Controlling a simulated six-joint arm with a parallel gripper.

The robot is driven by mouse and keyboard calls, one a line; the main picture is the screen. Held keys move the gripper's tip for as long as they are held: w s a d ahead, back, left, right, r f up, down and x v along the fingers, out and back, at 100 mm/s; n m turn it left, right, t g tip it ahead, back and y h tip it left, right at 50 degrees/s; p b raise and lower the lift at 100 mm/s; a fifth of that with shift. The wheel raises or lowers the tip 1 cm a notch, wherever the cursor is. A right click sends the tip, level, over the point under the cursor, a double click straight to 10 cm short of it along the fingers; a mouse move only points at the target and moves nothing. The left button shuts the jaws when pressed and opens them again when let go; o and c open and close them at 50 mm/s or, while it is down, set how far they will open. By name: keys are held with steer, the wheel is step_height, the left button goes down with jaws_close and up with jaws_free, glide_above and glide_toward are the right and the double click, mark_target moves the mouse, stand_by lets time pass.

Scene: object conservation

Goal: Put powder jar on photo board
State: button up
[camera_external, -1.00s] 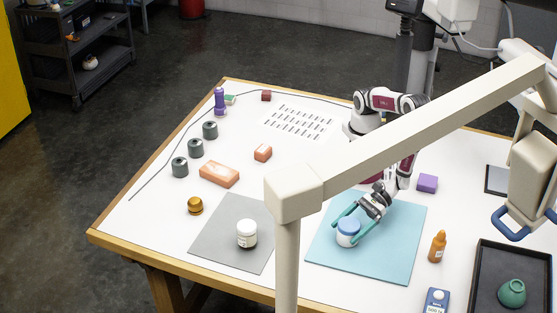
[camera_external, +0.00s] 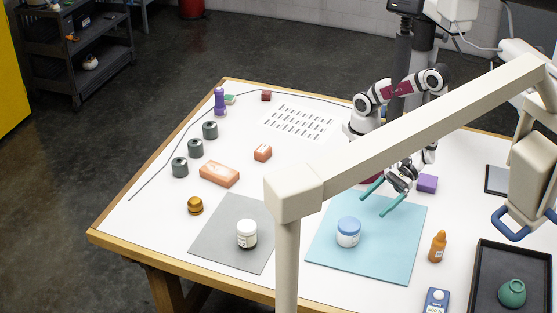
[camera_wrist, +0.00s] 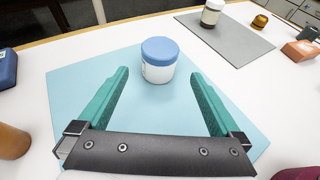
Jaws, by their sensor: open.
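A white jar with a blue lid (camera_external: 348,232) stands upright on the light blue board (camera_external: 395,255). In the wrist view the same jar (camera_wrist: 158,60) stands beyond my fingertips, roughly midway between them, on the blue board (camera_wrist: 85,80). A white jar with a dark lower band (camera_external: 246,234) stands on the grey board (camera_external: 262,262); it also shows in the wrist view (camera_wrist: 211,13). I cannot tell from labels which jar is the powder jar. My gripper (camera_external: 384,198) is open and empty above the back part of the blue board, apart from the jar.
A beige lamp arm (camera_external: 400,130) crosses in front of my arm. An amber bottle (camera_external: 437,247), a blue box (camera_external: 436,300) and a black tray (camera_external: 487,270) stand right of the blue board. A purple block (camera_external: 427,183) is near my gripper. Several grey cylinders stand at left.

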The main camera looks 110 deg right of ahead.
steer(key=w+d+r+m+g+h, duration=0.25)
steer(key=w+d+m+h, duration=0.2)
steer(key=d+m, duration=0.25)
steer(key=w+d+r+m+g+h, duration=0.1)
steer(key=w+d+r+m+h, duration=0.35)
steer(key=d+m, duration=0.2)
steer(key=s+d+r+m+g+h, duration=0.1)
steer(key=s+d+m+g, duration=0.1)
steer(key=d+m+g, duration=0.4)
steer(key=s+d+r+m+g, duration=0.25)
steer(key=d+m, duration=0.25)
steer(key=m, duration=0.4)
steer(key=s+r+m+y, duration=0.1)
steer(key=m+y, duration=0.2)
steer(key=m, duration=0.2)
steer(key=s+r+m+g+y, duration=0.1)
steer(key=m+y, duration=0.2)
steer(key=m, duration=0.2)
steer(key=a+r+m+y, duration=0.1)
steer(key=m+y, duration=0.2)
steer(key=m, duration=0.2)
steer(key=shift+s+a+r, duration=0.1)
steer(key=shift+s+r, duration=0.15)
steer(key=shift+s, duration=0.15)
